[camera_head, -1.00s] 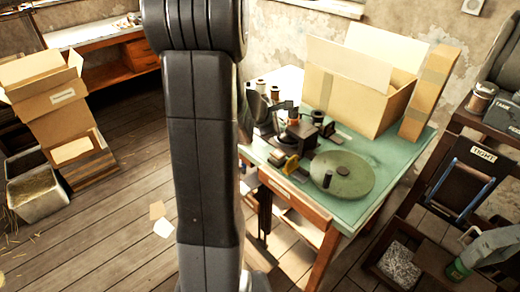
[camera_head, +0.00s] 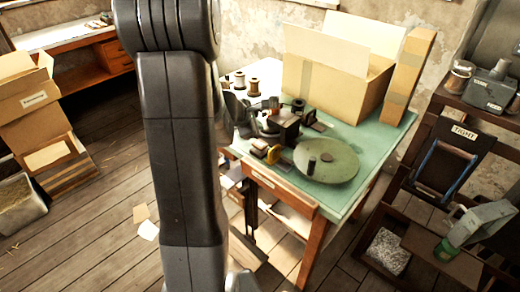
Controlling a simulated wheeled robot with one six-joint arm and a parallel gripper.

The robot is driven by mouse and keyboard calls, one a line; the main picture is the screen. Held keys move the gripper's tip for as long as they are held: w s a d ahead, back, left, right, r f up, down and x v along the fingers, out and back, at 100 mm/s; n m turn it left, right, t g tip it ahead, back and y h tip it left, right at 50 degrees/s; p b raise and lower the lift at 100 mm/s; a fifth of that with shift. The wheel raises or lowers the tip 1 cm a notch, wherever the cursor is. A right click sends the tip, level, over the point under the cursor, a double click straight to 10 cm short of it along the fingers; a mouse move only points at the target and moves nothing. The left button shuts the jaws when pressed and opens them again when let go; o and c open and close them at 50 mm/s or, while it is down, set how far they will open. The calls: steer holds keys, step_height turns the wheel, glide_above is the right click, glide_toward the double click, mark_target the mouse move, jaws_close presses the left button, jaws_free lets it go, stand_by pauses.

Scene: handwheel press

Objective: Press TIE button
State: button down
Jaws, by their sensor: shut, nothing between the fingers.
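No button marked TIE can be made out. A small dark press-like device (camera_head: 284,126) stands on the green-topped table (camera_head: 347,194), with a yellow-ended part (camera_head: 272,154) at its front left. A round green disc (camera_head: 328,162) with a dark upright knob lies to its right. My arm stands large in the left middle of the view and hides part of the room. My gripper (camera_head: 262,128) shows as a dark shape beside the device, small and partly hidden behind my arm. It looks shut and empty; I cannot tell if it touches the device.
An open cardboard box (camera_head: 327,85) stands at the table's back, with thread spools (camera_head: 253,87) to its left. A dark rack with a label reading TIGHT (camera_head: 464,133) stands at right. Cartons (camera_head: 35,110) are stacked at left.

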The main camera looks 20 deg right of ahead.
mark_target(261, 143)
steer(key=shift+f+b, duration=1.85)
steer(key=shift+f, duration=0.4)
steer(key=shift+f+b, duration=0.4)
steer(key=shift+b, duration=0.2)
steer(key=shift+f+b, duration=0.9)
steer(key=shift+b, duration=0.05)
stand_by(1.0)
steer(key=shift+r, duration=0.1)
steer(key=shift+r+p, duration=1.1)
steer(key=shift+r, duration=0.15)
step_height(261, 143, up, 5)
steer(key=p, duration=0.4)
